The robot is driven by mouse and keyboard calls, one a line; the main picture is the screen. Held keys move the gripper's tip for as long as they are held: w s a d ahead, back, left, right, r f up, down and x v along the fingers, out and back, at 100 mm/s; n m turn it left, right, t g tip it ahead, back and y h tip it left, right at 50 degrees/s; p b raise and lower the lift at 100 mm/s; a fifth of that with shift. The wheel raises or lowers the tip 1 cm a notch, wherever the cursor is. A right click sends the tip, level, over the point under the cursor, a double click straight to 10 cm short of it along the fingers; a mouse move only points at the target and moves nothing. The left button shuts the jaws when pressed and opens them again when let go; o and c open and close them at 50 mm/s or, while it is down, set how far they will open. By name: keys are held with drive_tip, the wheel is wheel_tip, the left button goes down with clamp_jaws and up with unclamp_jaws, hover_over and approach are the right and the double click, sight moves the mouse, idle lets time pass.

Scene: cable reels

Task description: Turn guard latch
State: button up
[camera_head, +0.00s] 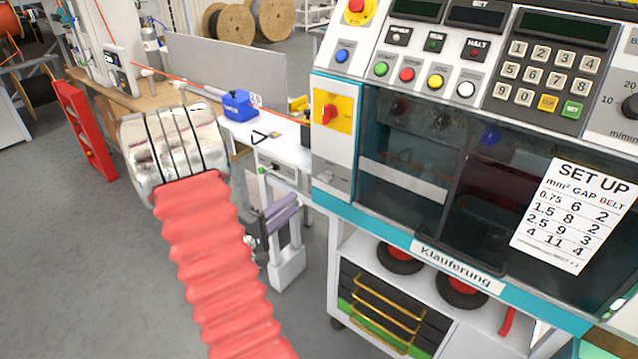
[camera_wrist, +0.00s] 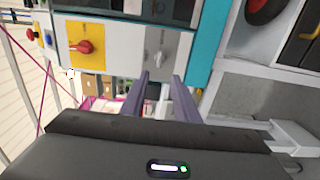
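The guard latch (camera_head: 330,178) is a small grey handle on the machine's white side panel, below the red rotary switch in the head view. In the wrist view the latch (camera_wrist: 158,58) shows to the right of the red switch, just beyond the fingertips. My gripper (camera_head: 283,213) is left of and lower than the latch in the head view. In the wrist view the two purple-grey fingers of my gripper (camera_wrist: 162,78) are apart, with an empty gap roughly in line with the latch. No contact with the latch is visible.
The red switch (camera_head: 329,113) on its yellow plate is close above the latch. The dark guard window (camera_head: 400,150) is to its right. A workbench with a blue box (camera_head: 239,106) stands behind my arm. A shelf with red-centred reels (camera_head: 462,289) is below the machine.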

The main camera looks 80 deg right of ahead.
sight(323, 180)
drive_tip(key=x, duration=1.3)
drive_tip(key=shift+s+d, duration=0.2)
drive_tip(key=shift+d, duration=0.15)
clamp_jaws()
